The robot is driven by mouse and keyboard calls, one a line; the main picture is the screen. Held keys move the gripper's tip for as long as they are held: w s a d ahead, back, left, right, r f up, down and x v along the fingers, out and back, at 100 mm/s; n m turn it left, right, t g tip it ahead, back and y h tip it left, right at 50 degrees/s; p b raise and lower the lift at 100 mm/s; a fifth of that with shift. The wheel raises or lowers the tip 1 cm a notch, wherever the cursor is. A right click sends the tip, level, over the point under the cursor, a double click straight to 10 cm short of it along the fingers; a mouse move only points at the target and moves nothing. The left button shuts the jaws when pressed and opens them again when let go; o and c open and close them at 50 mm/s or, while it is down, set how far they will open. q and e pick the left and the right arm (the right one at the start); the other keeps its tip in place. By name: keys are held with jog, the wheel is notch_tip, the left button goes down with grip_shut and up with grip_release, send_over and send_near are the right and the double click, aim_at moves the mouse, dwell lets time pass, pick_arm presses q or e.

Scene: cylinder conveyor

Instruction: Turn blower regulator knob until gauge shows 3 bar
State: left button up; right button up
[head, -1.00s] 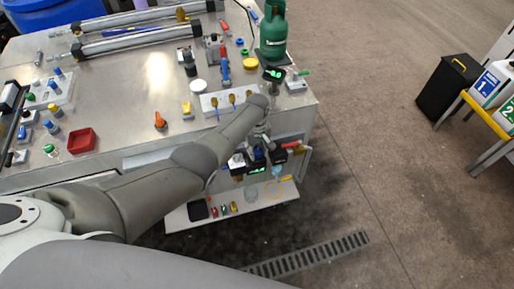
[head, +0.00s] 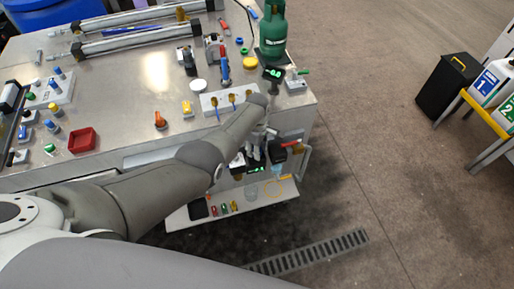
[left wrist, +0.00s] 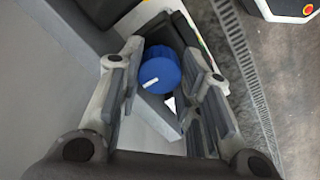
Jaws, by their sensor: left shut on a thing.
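The blue regulator knob (left wrist: 160,70) sits between the fingers of my left gripper (left wrist: 165,78) in the left wrist view. Its white pointer mark lies on the lower left of its face. The gripper is shut on the knob. In the head view my left gripper (head: 258,148) is at the bench's front edge and hides the knob. A green digital readout (head: 256,169) shows just below the gripper, too small to read surely. My right gripper is not in view.
A red-handled valve (head: 290,144) sits right of the gripper. A low shelf (head: 180,219) below holds small items. A green gas bottle (head: 272,35) and a second green display (head: 273,73) stand on the bench (head: 130,95). The floor at right is mostly clear.

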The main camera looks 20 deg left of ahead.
pick_arm(q)
jog(key=shift+r, duration=0.1)
dwell(0.3)
jog(key=o, duration=1)
notch_tip(320, 180, up, 12)
dwell(0.3)
dwell(0.4)
